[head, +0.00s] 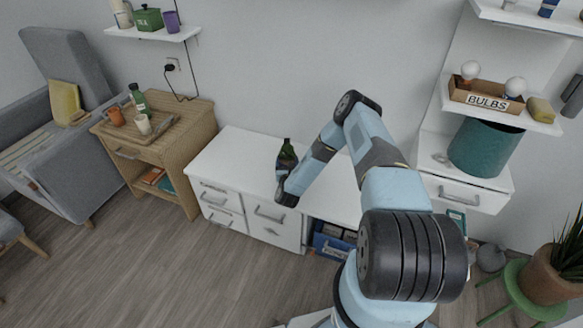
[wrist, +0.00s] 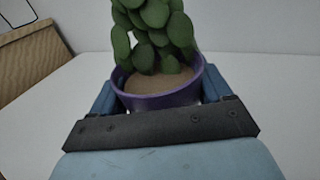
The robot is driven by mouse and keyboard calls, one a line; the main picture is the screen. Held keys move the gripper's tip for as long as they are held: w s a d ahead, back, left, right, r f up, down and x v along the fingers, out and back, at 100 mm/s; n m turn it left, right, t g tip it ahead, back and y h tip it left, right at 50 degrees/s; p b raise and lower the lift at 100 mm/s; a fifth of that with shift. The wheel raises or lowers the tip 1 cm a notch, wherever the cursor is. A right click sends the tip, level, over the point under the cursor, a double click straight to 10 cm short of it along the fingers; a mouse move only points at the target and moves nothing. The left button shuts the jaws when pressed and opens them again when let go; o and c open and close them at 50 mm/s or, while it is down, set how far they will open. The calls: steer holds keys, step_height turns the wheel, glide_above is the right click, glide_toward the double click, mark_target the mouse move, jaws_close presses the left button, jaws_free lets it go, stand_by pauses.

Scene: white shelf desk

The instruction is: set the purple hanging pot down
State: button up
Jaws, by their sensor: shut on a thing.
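The purple hanging pot (wrist: 157,101) is between my gripper's blue fingers in the wrist view. It is round and upright, with brown soil and a leafy green plant (wrist: 152,38) whose top is cut off. My gripper (wrist: 162,92) is shut on the pot. In the head view the plant shows as a small dark green shape (head: 287,153) over the white desk (head: 235,150), beside my arm's end. The pot's underside is hidden, so I cannot tell whether it touches the desk top.
A wooden cabinet (head: 190,132) with a bottle and cups stands left of the desk. A wall shelf (head: 160,35) hangs above it. A bulbs box (head: 486,97) and teal bin (head: 485,147) are at right. The desk top left of the plant is clear.

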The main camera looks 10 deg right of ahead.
steer(key=shift+f, duration=1.5)
steer(key=o, duration=1.3)
